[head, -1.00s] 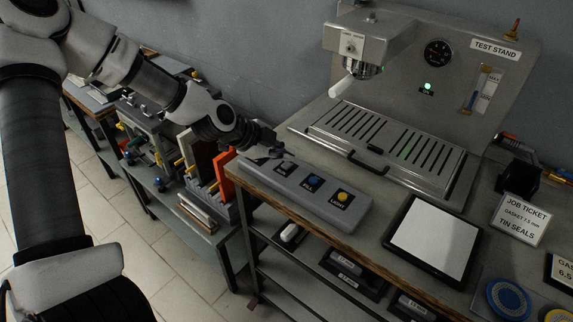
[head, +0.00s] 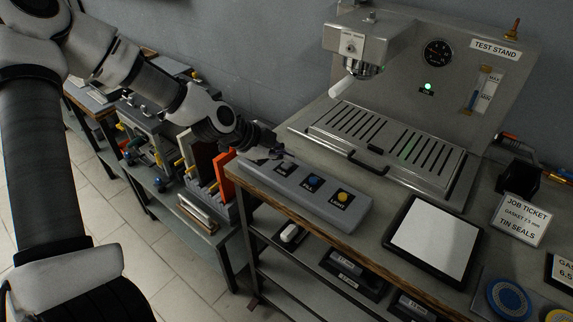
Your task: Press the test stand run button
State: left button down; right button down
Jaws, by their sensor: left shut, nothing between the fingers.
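The test stand (head: 410,95) is a metal machine with a gauge, a lit green lamp (head: 428,87) and a slotted drip tray (head: 395,150). In front of it, a grey button box (head: 325,212) lies along the bench edge. It has a blue button (head: 314,181), a yellow button (head: 343,197) labelled LIGHT, and a third button (head: 281,168) at its left end, partly hidden by my gripper. My left gripper (head: 281,157) is shut and empty, with its tips at the left end of the box, by that third button. I cannot tell whether they touch it. My right gripper is not in view.
A tablet (head: 434,238) lies right of the box, with a job ticket sign (head: 520,218) behind it. A round blue gasket (head: 508,299) lies at the lower right. A side rack with orange and white panels (head: 223,175) stands below my left arm.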

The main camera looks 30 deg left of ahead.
aim_at(284, 166)
pick_arm(q)
jog(key=shift+f, duration=0.3)
jog(key=shift+f+b, duration=0.45)
dwell(0.5)
jog(key=shift+r+p, duration=0.95)
jog(key=shift+p, duration=0.1)
notch_tip(284, 166, up, 5)
jog(key=p, duration=0.5)
jog(key=shift+p, duration=0.3)
jog(key=shift+f, duration=0.1)
